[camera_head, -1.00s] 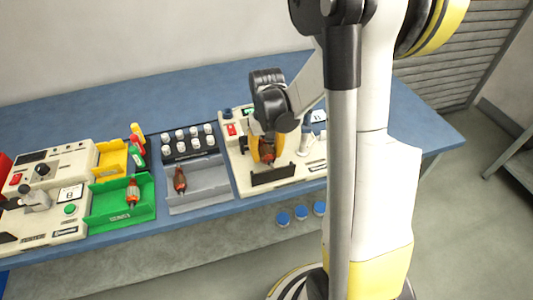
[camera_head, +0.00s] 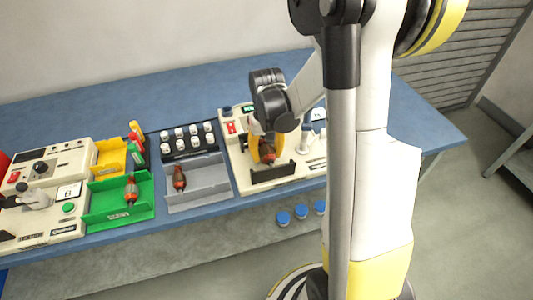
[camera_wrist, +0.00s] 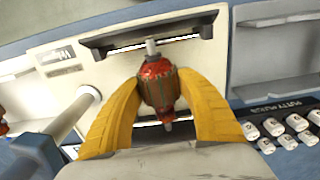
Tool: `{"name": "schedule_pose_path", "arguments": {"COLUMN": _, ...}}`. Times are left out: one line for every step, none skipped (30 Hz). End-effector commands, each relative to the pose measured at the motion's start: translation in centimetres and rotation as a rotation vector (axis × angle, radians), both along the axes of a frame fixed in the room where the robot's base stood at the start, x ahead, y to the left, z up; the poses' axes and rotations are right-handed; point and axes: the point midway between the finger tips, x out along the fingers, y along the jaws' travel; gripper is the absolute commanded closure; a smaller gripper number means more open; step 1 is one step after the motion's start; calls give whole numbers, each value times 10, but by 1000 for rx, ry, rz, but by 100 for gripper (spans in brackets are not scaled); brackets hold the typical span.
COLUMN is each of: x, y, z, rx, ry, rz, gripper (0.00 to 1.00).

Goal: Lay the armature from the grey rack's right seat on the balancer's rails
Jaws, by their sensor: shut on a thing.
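My gripper (camera_wrist: 158,98) has its yellow fingers closed on the armature (camera_wrist: 160,85), a red and brown rotor with a pale shaft end. In the head view my gripper (camera_head: 266,150) is over the cream balancer (camera_head: 238,150). The balancer's dark rails (camera_head: 272,173) lie just in front of the armature; in the wrist view one dark rail (camera_wrist: 100,44) is beyond the shaft's upper end. I cannot tell whether the shaft touches the rails. The grey rack (camera_head: 208,182) holds another armature (camera_head: 179,178) in its left seat; its right seat is empty.
A green tray (camera_head: 105,206) with an armature, a yellow bin (camera_head: 109,158) and another cream machine (camera_head: 50,205) stand to the left. A black holder of white plugs (camera_head: 186,141) is behind the rack. A post with a knob (camera_wrist: 70,115) rises beside my gripper. The back of the table is clear.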

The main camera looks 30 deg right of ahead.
Motion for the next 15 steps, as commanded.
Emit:
{"name": "schedule_pose_path", "arguments": {"x": 0, "y": 0, "z": 0, "rx": 0, "ry": 0, "rz": 0, "gripper": 100}}
{"name": "schedule_pose_path", "arguments": {"x": 0, "y": 0, "z": 0, "rx": 0, "ry": 0, "rz": 0, "gripper": 100}}
{"name": "schedule_pose_path", "arguments": {"x": 0, "y": 0, "z": 0, "rx": 0, "ry": 0, "rz": 0, "gripper": 50}}
{"name": "schedule_pose_path", "arguments": {"x": 0, "y": 0, "z": 0, "rx": 0, "ry": 0, "rz": 0, "gripper": 41}}
{"name": "schedule_pose_path", "arguments": {"x": 0, "y": 0, "z": 0, "rx": 0, "ry": 0, "rz": 0, "gripper": 32}}
{"name": "schedule_pose_path", "arguments": {"x": 0, "y": 0, "z": 0, "rx": 0, "ry": 0, "rz": 0, "gripper": 32}}
{"name": "schedule_pose_path", "arguments": {"x": 0, "y": 0, "z": 0, "rx": 0, "ry": 0, "rz": 0, "gripper": 32}}
{"name": "schedule_pose_path", "arguments": {"x": 0, "y": 0, "z": 0, "rx": 0, "ry": 0, "rz": 0, "gripper": 32}}
{"name": "schedule_pose_path", "arguments": {"x": 0, "y": 0, "z": 0, "rx": 0, "ry": 0, "rz": 0, "gripper": 32}}
{"name": "schedule_pose_path", "arguments": {"x": 0, "y": 0, "z": 0, "rx": 0, "ry": 0, "rz": 0, "gripper": 32}}
{"name": "schedule_pose_path", "arguments": {"x": 0, "y": 0, "z": 0, "rx": 0, "ry": 0, "rz": 0, "gripper": 32}}
{"name": "schedule_pose_path", "arguments": {"x": 0, "y": 0, "z": 0, "rx": 0, "ry": 0, "rz": 0, "gripper": 32}}
{"name": "schedule_pose_path", "arguments": {"x": 0, "y": 0, "z": 0, "rx": 0, "ry": 0, "rz": 0, "gripper": 32}}
{"name": "schedule_pose_path", "arguments": {"x": 0, "y": 0, "z": 1, "rx": 0, "ry": 0, "rz": 0, "gripper": 32}}
{"name": "schedule_pose_path", "arguments": {"x": 0, "y": 0, "z": 2, "rx": 0, "ry": 0, "rz": 0, "gripper": 32}}
